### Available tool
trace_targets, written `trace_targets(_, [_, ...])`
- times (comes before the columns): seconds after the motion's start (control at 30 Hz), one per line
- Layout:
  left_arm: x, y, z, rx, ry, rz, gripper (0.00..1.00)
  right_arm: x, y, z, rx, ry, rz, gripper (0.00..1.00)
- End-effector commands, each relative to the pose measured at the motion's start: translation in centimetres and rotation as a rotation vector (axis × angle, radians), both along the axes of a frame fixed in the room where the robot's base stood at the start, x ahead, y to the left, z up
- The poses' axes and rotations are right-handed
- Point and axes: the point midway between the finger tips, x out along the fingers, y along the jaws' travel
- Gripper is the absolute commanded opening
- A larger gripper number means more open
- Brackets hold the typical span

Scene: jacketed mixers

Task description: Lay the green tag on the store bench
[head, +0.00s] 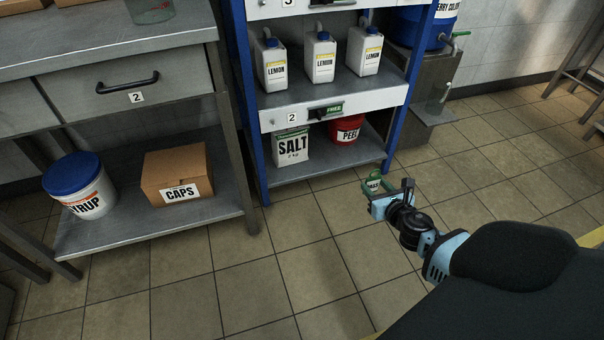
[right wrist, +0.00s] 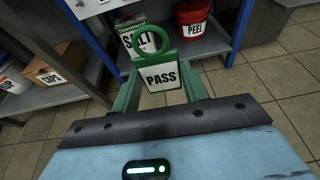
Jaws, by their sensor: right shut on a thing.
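A green tag (right wrist: 162,77) with a white face reading PASS and a green ring on top is between the fingers of my right gripper. The tag also shows small in the head view (head: 373,183). My right gripper (head: 386,190) is shut on it and holds it over the tiled floor, in front of the blue rack. A grey metal bench (head: 110,52) with drawers stands at the left of the head view; I cannot tell whether it is the store bench. My left gripper is not in view.
The blue rack (head: 258,190) holds white jugs (head: 320,58), a SALT container (head: 291,147) and a red PEEL bucket (head: 345,130). A SYRUP bucket (head: 80,187) and a CAPS box (head: 178,175) stand on the bench's lower shelf. Open floor lies in front.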

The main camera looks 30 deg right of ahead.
Motion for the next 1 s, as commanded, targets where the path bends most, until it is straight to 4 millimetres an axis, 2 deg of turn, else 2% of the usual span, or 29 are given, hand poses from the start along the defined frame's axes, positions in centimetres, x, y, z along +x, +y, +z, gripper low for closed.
trace_targets(0.03, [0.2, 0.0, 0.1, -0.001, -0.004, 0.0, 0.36, -0.4, -2.1, 1.1, -0.009, 0.0, -0.02, 0.23])
trace_targets(0.1, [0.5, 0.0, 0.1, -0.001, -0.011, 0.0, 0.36, -0.8, -4.5, 2.4, -0.007, -0.001, -0.062, 0.23])
trace_targets(0.3, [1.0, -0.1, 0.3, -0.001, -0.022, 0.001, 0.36, -2.0, -9.9, 6.6, -0.001, -0.004, -0.233, 0.23])
trace_targets(0.4, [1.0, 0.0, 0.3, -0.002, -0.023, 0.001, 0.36, -2.8, -11.9, 8.5, 0.003, -0.004, -0.344, 0.23])
trace_targets(0.6, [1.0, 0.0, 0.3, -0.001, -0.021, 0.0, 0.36, -5.1, -14.4, 11.8, 0.01, -0.005, -0.588, 0.23])
trace_targets(0.73, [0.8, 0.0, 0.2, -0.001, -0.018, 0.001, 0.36, -7.2, -14.6, 13.3, 0.011, -0.005, -0.763, 0.23])
trace_targets(0.83, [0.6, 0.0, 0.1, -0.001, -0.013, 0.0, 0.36, -8.8, -13.7, 14.1, 0.012, -0.004, -0.885, 0.23])
trace_targets(0.97, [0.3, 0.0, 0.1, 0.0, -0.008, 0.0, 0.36, -10.5, -10.9, 14.7, 0.012, -0.003, -1.014, 0.23])
trace_targets(1.0, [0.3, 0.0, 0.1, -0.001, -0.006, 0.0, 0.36, -10.9, -9.6, 14.9, 0.013, -0.004, -1.045, 0.23])
